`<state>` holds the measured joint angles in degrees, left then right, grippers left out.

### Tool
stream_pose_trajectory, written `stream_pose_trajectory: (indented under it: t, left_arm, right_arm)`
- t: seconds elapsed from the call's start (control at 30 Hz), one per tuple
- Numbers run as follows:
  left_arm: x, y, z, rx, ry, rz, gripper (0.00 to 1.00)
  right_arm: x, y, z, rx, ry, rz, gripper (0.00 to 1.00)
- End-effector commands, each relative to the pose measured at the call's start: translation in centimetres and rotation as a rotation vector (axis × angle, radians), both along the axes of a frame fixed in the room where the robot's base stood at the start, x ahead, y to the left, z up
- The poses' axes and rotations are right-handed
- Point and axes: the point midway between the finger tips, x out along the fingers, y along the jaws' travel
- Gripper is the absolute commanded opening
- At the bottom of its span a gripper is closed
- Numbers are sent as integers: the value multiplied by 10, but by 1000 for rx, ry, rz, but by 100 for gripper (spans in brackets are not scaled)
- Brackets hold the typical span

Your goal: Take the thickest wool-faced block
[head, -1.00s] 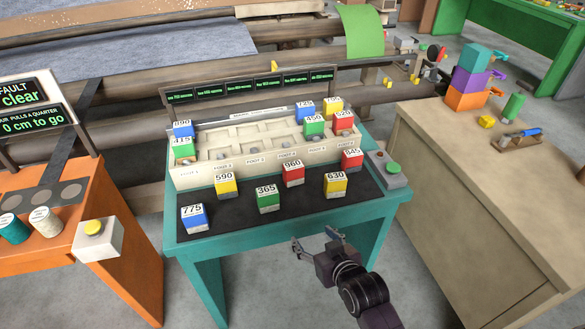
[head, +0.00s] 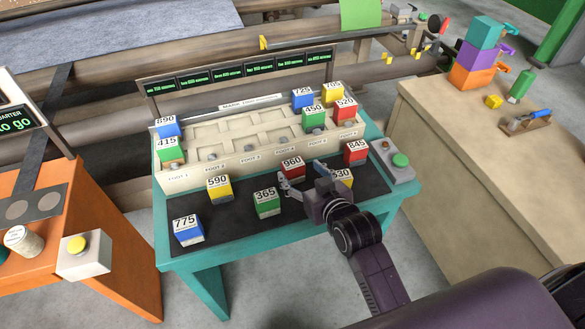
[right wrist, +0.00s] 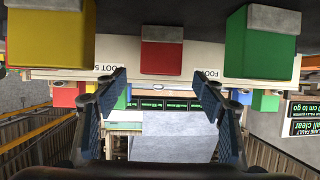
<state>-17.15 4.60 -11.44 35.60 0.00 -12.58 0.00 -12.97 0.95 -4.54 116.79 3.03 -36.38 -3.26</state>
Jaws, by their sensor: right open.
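Blocks with a number on top and a grey base stand on a dark mat (head: 240,231): blue 775 (head: 188,234), yellow 590 (head: 219,192), green 365 (head: 266,207), red 960 (head: 292,163), red 845 (head: 355,154) and yellow 630 (head: 342,174), which my arm partly hides. My right gripper (head: 303,177) is open and empty, close in front of red 960. In the right wrist view, upside down, that red block (right wrist: 162,57) lines up between the fingers, with yellow (right wrist: 50,35) and green (right wrist: 262,45) to either side. Which block is thickest I cannot tell. My left gripper is out of view.
A cream rack (head: 230,160) behind the mat holds more blocks at its left and right ends; its middle slots look empty. A button box (head: 397,167) sits at the mat's right. An orange table (head: 110,270) is left, a beige bench (head: 450,150) right.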

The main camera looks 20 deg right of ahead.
Motion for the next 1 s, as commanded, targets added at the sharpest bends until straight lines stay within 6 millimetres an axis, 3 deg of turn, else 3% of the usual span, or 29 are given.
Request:
stream_pose_trajectory:
  t: [0.17,0.43,0.77,1.0]
  left_arm:
    - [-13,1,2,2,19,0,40]
    - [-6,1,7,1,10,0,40]
    - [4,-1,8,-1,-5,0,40]
    - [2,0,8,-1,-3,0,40]
  right_arm:
    - [14,2,-9,0,1,0,64]
    - [43,6,-28,0,-1,0,64]
    - [49,7,-31,0,-1,0,64]
    - [49,6,-31,-1,-1,0,40]
